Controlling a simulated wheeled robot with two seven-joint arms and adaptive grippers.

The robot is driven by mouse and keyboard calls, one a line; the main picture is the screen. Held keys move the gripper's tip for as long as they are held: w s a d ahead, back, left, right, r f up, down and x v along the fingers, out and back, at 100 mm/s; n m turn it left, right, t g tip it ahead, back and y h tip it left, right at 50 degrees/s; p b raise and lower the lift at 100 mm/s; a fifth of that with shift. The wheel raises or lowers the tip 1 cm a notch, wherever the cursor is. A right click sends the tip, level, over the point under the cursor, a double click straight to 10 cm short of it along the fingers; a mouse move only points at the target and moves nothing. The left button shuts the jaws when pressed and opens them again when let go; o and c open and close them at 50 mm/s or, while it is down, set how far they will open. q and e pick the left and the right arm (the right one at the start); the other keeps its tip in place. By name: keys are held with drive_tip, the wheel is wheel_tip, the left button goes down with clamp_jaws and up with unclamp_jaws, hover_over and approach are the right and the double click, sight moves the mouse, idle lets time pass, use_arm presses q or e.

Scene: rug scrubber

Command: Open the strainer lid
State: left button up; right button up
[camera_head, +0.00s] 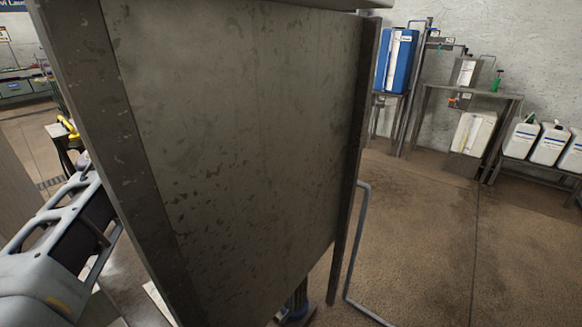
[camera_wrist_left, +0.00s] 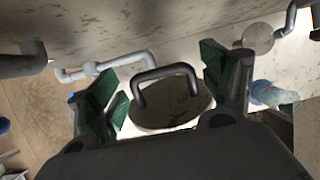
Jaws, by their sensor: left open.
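The strainer lid (camera_wrist_left: 172,108) is a round, dull grey disc with a dark U-shaped handle (camera_wrist_left: 165,72); both show in the left wrist view. My left gripper (camera_wrist_left: 163,84) is open, its green-padded fingers on either side of the handle in the picture. I see no finger closed on the handle; the remaining depth between them is hard to judge. In the head view a large panel hides the lid and my left gripper, and only my left arm shows at the left. My right gripper is in neither view.
A big stained metal panel (camera_head: 235,130) fills the middle of the head view. A grey pipe (camera_head: 354,240) runs beside its right leg. Pale pipework (camera_wrist_left: 100,67) lies near the left finger. White jugs (camera_head: 549,145) and a blue container (camera_head: 397,60) stand back right; floor between is clear.

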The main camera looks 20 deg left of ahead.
use_arm(q)
drive_tip(key=c, duration=0.7)
drive_tip(key=shift+s, duration=0.2)
drive_tip(key=c, duration=0.8)
drive_tip(key=shift+w, duration=0.1)
clamp_jaws()
